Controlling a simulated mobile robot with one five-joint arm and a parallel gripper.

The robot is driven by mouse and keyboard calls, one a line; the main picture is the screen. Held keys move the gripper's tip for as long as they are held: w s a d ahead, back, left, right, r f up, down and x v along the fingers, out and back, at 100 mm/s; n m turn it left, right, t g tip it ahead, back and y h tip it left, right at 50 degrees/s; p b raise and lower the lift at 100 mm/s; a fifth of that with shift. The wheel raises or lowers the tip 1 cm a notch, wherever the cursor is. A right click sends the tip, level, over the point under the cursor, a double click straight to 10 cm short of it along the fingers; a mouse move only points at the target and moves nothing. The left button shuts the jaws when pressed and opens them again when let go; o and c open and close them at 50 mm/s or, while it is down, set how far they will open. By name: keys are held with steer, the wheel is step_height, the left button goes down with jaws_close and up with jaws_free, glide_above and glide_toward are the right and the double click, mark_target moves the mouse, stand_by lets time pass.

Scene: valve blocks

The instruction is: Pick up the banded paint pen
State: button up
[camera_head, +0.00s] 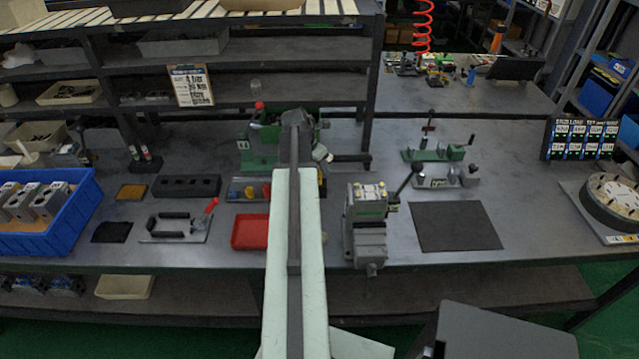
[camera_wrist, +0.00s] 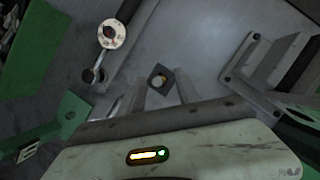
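My gripper (camera_wrist: 159,92) shows in the wrist view, its two grey fingers apart with a gap between them. A small dark square piece with a pale round top (camera_wrist: 158,81) lies in line with that gap, just past the fingers. I cannot tell whether this is the banded paint pen seen end-on, and no finger clearly touches it. No other thing can be made out as the pen. In the head view my raised arm covers the middle of the bench and hides what is behind it.
A green machine (camera_head: 262,140) stands behind my arm. A grey vise (camera_head: 368,225) stands to its right and a red tray (camera_head: 249,232) to its left. A dark mat (camera_head: 455,226) lies bare at right. In the wrist view, a round white-faced part (camera_wrist: 112,34) and green metal (camera_wrist: 72,112) are at left.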

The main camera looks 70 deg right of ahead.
mark_target(320, 180)
steer(key=b+x, duration=0.4)
steer(key=x, duration=0.1)
steer(key=shift+w, duration=0.1)
steer(key=shift+r, duration=0.15)
jaws_close()
